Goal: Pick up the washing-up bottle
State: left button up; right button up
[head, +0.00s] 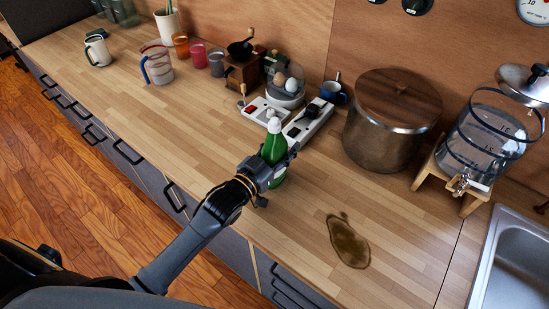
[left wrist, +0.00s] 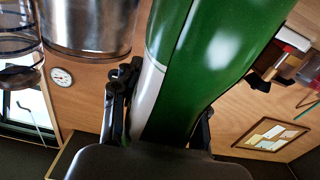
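The washing-up bottle (head: 273,145) is green with a pale cap. It stands upright, or nearly so, over the wooden counter in front of the white switch boxes; I cannot tell whether its base touches the wood. My left gripper (head: 278,165) is at the bottle's body, with a finger on each side. In the left wrist view the green bottle (left wrist: 210,60) with a pale label band fills the space between the fingers (left wrist: 160,115), which look shut on it. The right finger is mostly hidden behind the bottle. My right gripper is not in view.
Behind the bottle are white switch boxes (head: 308,121), an egg cooker (head: 285,92) and a coffee grinder (head: 241,70). A large lidded pot (head: 385,140) and a water dispenser (head: 485,140) stand to the right. A brown spill (head: 348,242) lies on the counter (head: 400,230) near the sink (head: 520,265).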

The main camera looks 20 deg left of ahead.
pick_arm(q)
grip_shut()
jog(key=shift+r, duration=0.15)
